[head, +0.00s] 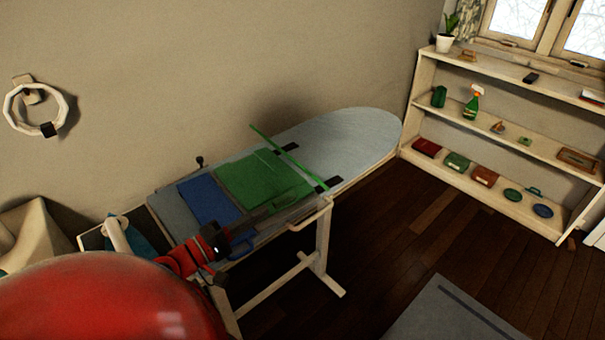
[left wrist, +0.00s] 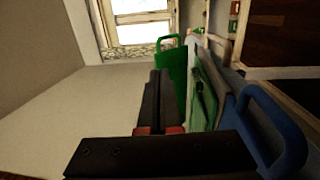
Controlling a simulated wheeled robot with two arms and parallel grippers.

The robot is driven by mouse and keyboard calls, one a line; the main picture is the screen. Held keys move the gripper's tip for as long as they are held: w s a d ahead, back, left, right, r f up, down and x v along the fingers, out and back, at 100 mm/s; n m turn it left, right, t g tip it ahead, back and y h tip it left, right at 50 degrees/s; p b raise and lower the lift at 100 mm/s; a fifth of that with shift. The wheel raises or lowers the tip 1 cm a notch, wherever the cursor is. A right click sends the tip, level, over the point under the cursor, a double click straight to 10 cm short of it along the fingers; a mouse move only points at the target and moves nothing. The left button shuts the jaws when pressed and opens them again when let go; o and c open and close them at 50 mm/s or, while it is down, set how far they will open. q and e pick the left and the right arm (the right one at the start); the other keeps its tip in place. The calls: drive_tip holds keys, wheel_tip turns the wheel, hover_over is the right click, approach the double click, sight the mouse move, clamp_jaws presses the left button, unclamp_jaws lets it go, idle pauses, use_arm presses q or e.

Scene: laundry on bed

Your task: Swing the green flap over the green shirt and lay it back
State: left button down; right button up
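The green flap (head: 290,158) stands raised, almost edge-on, at the right end of the folding board on the ironing board. In the left wrist view the green flap (left wrist: 172,68) is upright with a handle loop on top. The green shirt (head: 262,175) lies flat left of the flap; light green cloth (left wrist: 203,92) shows in the left wrist view. My left gripper (head: 292,203) is low along the near side of the shirt, pointing at the flap. Its fingers (left wrist: 160,80) look shut together, with nothing visible between them. My right gripper is out of view.
A blue panel (head: 207,202) lies left of the shirt; its blue handle (left wrist: 280,125) is close beside my left gripper. The ironing board (head: 360,135) is bare at its right end. A shelf (head: 480,115) with small items stands at the right, a wall behind.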

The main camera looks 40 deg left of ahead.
use_arm(q)
drive_tip(key=p+x, duration=0.2)
drive_tip(key=x, duration=1.1)
drive_tip(key=shift+d+r, duration=0.25)
drive_tip(key=shift+d, duration=0.05)
drive_tip(key=shift+w, duration=0.1)
